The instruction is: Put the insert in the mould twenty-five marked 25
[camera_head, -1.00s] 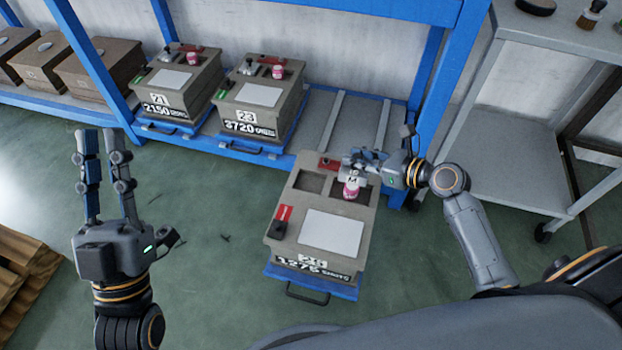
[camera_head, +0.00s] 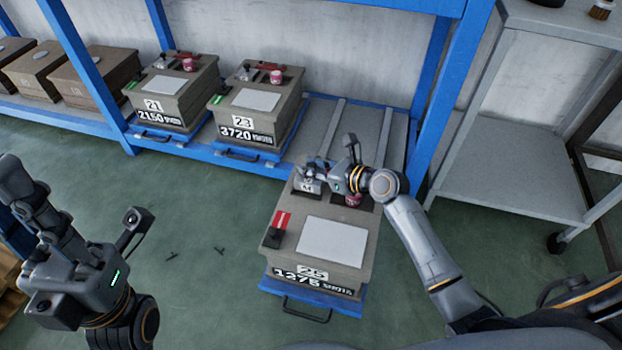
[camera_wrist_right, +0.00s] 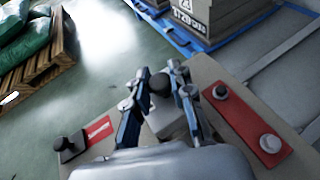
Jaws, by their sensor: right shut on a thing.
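The mould marked 25 (camera_head: 271,236) is a grey box on a blue tray, with 1275 on its front, a white panel and a red plate with a black knob. My right gripper (camera_head: 312,178) is shut on the insert (camera_head: 308,187), a small silvery block, at the mould's back left pocket. In the right wrist view the insert (camera_wrist_right: 172,122) sits between the fingers with a dark round knob on top. I cannot tell whether it is in the pocket or just above it. My left gripper (camera_head: 14,185) is at the far left, away from the mould; its finger gap is unclear.
A pink-labelled jar (camera_head: 353,200) stands in the back right pocket, close beside my right gripper. Moulds 21 (camera_head: 178,92) and 23 (camera_head: 258,100) stand on the blue rack behind. A grey cart (camera_head: 500,170) is at right.

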